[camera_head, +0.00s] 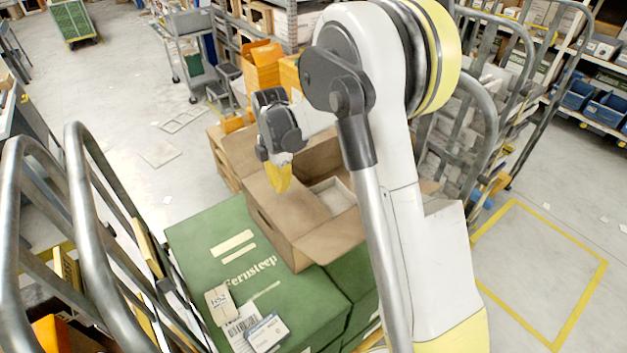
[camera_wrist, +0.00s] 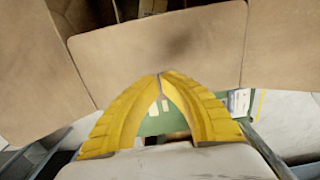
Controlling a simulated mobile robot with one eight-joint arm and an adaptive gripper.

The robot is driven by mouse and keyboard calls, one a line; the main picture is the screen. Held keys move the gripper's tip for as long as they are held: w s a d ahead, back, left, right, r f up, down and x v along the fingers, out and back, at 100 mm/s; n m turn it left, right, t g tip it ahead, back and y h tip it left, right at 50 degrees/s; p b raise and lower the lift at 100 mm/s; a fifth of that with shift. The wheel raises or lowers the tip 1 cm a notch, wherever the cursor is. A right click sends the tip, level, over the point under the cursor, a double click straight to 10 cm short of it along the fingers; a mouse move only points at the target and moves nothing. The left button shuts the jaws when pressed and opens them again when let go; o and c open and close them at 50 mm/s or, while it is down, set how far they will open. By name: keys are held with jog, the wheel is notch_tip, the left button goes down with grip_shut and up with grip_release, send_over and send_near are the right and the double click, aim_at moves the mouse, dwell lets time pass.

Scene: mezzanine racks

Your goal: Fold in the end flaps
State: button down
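An open brown cardboard box (camera_head: 262,226) sits on green boxes in the head view. Its flaps stand out from the opening, and a pale item (camera_head: 338,194) lies inside. My gripper (camera_head: 283,188) is over the box's left side, its yellow fingers pointing down in front of a brown panel. In the wrist view the yellow fingertips (camera_wrist: 161,75) meet, with nothing seen between them. They overlap the edge of a broad cardboard flap (camera_wrist: 165,50); I cannot tell whether they touch it. Other cardboard panels show at the left (camera_wrist: 35,75) and right (camera_wrist: 283,45). My arm hides the box's right side.
Green boxes (camera_head: 210,235) with labels stand under the cardboard box. Metal cart rails rise at the left (camera_head: 85,200) and right (camera_head: 480,130). Orange bins (camera_head: 262,68) and racks stand behind. Open floor (camera_head: 110,100) lies at the back left.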

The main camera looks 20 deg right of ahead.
notch_tip(320, 180, up, 12)
jog(key=p, duration=0.6)
jog(key=shift+f, duration=0.1)
